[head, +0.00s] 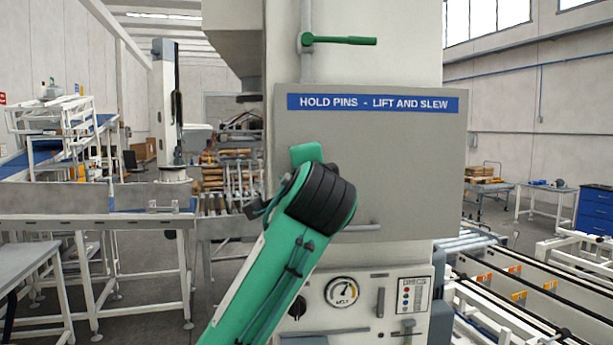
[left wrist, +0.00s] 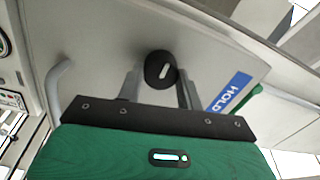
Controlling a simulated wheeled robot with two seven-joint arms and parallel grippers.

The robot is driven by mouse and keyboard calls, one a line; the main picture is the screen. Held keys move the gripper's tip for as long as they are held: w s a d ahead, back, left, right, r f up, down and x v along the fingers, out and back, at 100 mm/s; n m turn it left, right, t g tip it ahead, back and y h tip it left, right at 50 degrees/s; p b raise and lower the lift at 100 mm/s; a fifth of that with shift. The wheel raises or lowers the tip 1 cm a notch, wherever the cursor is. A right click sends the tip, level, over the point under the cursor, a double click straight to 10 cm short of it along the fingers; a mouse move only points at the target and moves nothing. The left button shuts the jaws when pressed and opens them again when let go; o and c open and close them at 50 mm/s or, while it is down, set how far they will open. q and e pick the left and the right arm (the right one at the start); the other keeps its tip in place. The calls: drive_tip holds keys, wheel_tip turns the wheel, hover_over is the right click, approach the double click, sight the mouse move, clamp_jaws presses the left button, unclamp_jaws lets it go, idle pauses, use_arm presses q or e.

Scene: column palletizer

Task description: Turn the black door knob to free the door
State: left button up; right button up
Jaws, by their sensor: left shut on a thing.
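The black door knob (left wrist: 160,68), with a pale slanted mark on its face, is on the grey door in the left wrist view. The door (head: 415,165) also shows in the head view, hanging closed against the machine under a blue "HOLD PINS - LIFT AND SLEW" label. My left gripper (left wrist: 160,85) is shut on the knob, one finger on each side. In the head view my green left arm hides the knob and most of the gripper. My right gripper is in neither view.
A grey bar handle (head: 362,227) is low on the door. Below it, the panel has a gauge (head: 342,292) and another black knob (head: 297,307). A green lever (head: 340,40) is above the door. Conveyors stand on both sides.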

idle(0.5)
use_arm(q)
drive_tip(key=o, duration=1)
drive_tip(key=s+b, duration=0.1)
drive_tip(key=s, duration=0.3)
drive_tip(key=s+b, duration=0.2)
drive_tip(key=s, duration=0.3)
drive_tip(key=s+d+b, duration=0.1)
drive_tip(key=s+b, duration=0.1)
drive_tip(key=s, duration=0.2)
drive_tip(key=shift+s+f, duration=0.4)
drive_tip(key=shift+w, duration=0.1)
